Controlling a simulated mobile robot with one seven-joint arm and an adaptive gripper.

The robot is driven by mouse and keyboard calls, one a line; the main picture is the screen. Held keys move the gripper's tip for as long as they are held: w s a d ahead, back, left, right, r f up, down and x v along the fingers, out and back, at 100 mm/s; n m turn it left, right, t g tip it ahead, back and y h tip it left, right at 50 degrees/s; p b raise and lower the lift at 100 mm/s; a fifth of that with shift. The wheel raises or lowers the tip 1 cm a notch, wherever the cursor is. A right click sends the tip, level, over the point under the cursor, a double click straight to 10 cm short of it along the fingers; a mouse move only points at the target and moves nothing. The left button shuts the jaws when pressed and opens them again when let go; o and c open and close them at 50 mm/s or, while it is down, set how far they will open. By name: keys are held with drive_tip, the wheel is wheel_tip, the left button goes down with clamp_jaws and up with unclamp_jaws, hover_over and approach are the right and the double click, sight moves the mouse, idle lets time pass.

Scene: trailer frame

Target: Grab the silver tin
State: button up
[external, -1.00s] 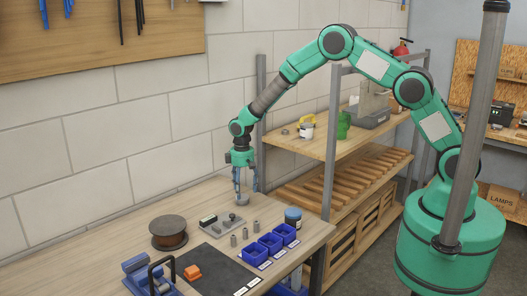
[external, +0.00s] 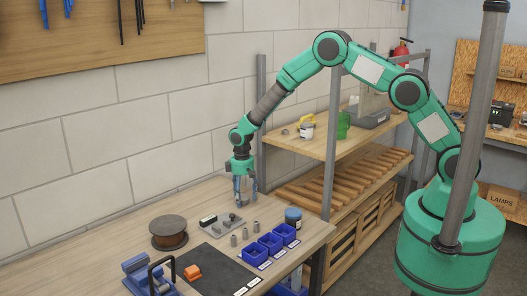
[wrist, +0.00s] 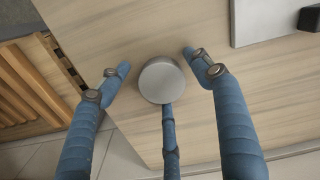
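The silver tin (wrist: 162,82) shows in the wrist view as a round, grey metal top above the pale wood workbench (wrist: 120,25). My gripper (wrist: 158,72) has blue fingers spread around the tin, one at the left, one at the right and one below it in the picture. The left and right fingertips stand apart from the tin; whether the lower one touches it I cannot tell. In the external view my gripper (external: 244,200) points down at the back of the bench, and its fingers largely hide the tin.
A grey plate with small parts (external: 222,226) lies in front of my gripper. A brown spool (external: 168,231), blue bins (external: 270,242) and a blue-lidded jar (external: 293,216) stand nearby. A wooden shelf rack (external: 330,185) is to the right; the wall is close behind.

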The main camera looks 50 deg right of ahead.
sight(244, 197)
drive_tip(key=c, duration=0.9)
drive_tip(key=shift+r, duration=0.15)
drive_tip(key=shift+r, duration=0.85)
drive_tip(key=shift+s+d+r, duration=0.1)
drive_tip(key=shift+s+r, duration=0.2)
drive_tip(key=shift+r, duration=0.55)
drive_tip(key=s+d, duration=0.1)
drive_tip(key=s, duration=0.4)
drive_tip(key=s+d+r, duration=0.1)
drive_tip(key=s, duration=0.4)
drive_tip(key=s+d, duration=0.2)
drive_tip(key=s, duration=0.3)
drive_tip(key=shift+r, duration=0.2)
